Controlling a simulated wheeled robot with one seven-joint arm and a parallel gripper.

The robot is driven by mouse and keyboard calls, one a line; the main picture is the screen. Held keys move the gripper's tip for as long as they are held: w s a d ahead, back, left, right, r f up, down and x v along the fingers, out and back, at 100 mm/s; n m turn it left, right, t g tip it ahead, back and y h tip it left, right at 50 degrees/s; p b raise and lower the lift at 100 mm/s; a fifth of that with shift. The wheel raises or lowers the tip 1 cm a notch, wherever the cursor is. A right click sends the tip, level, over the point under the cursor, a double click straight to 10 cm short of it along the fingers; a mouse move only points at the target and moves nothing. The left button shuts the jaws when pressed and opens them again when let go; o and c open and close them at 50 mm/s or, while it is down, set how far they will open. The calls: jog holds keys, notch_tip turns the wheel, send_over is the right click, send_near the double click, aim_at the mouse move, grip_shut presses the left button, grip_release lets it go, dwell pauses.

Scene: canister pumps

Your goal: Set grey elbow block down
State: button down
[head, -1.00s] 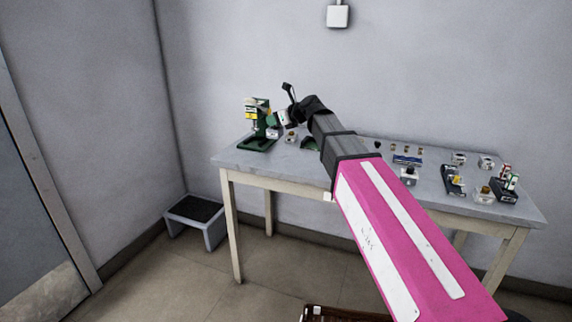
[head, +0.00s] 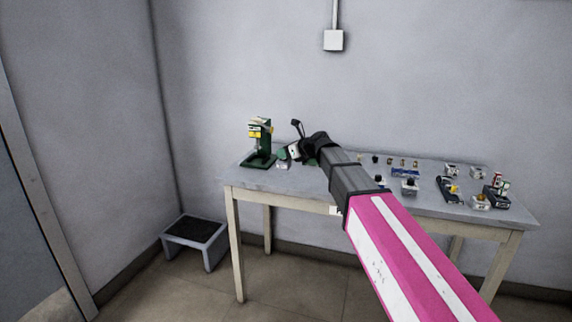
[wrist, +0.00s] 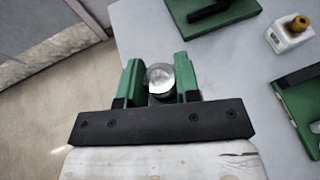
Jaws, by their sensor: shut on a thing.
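My gripper (wrist: 159,76) has two green fingers, shut on a round, shiny grey piece (wrist: 160,80) in the wrist view. This seems to be the grey elbow block; only its top shows, and its lower part is hidden. The fingers appear over the tabletop (wrist: 145,25) close to its edge. In the head view my gripper (head: 284,154) is at the table's left end, just right of the green press (head: 259,145). A small grey piece (head: 282,166) shows beneath it. I cannot tell whether the held piece touches the table.
A white block with a brass knob (wrist: 291,34) and a green plate (wrist: 302,108) lie right of my gripper. Several small parts, including a blue piece (head: 405,173) and a dark tray (head: 448,190), occupy the table's right side. A step stool (head: 195,240) stands on the floor.

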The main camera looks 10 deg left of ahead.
aim_at(286, 162)
jog(key=shift+w+d+f, duration=0.15)
jog(key=shift+w+f, duration=0.3)
jog(key=shift+w, duration=0.25)
jog(key=shift+f, duration=2)
jog(key=shift+f, duration=0.1)
jog(key=c, duration=0.8)
grip_release()
jog(key=v, duration=1.2)
